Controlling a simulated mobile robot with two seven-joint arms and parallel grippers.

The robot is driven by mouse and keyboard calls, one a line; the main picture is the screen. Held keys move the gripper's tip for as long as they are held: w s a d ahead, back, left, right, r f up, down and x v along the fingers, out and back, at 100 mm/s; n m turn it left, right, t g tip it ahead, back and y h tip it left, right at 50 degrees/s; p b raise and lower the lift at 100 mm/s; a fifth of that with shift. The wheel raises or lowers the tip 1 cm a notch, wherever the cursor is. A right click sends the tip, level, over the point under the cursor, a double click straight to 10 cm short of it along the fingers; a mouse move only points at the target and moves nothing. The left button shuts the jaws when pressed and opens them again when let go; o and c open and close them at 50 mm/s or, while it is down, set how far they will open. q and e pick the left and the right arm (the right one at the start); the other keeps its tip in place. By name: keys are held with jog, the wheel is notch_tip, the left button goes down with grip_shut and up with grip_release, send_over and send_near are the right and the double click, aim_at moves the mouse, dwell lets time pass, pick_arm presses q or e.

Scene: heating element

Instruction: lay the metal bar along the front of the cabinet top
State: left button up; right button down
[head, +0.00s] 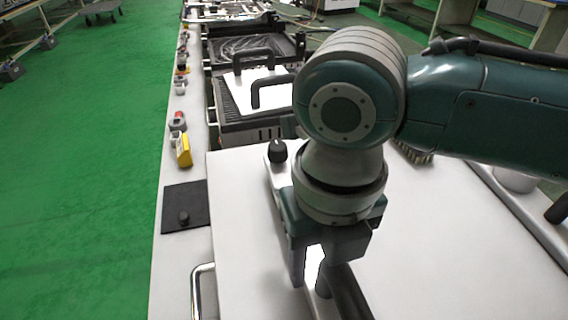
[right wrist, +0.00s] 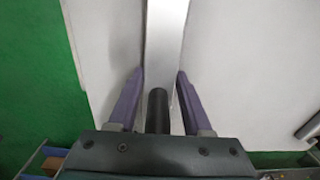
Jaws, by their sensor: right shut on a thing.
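The metal bar (head: 276,178) is pale and narrow with a black knob (head: 277,151) at its far end, over the white cabinet top (head: 440,240). It also shows in the right wrist view (right wrist: 166,35), running away between the fingers. My right gripper (head: 318,278) points down and is shut on the bar; its purple fingers (right wrist: 157,100) stand either side of it, with a dark upright cylinder between them. The arm hides the bar's middle in the head view. I cannot tell whether the bar touches the top. My left gripper is out of view.
A metal handle (head: 200,292) sticks out at the cabinet's left edge. A black plate with a knob (head: 184,206) and a yellow block (head: 183,150) lie on the ledge left of it. Racks with a black-handled white plate (head: 262,92) stand behind.

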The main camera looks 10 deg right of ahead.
jog(key=shift+f, duration=0.7)
jog(key=c, duration=0.8)
grip_release()
jog(key=shift+f, duration=0.15)
jog(key=o, duration=0.5)
jog(key=shift+c, duration=0.2)
jog(key=shift+r, duration=0.35)
notch_tip(320, 180, up, 12)
jog(key=p, duration=0.2)
jog(key=shift+f, duration=0.15)
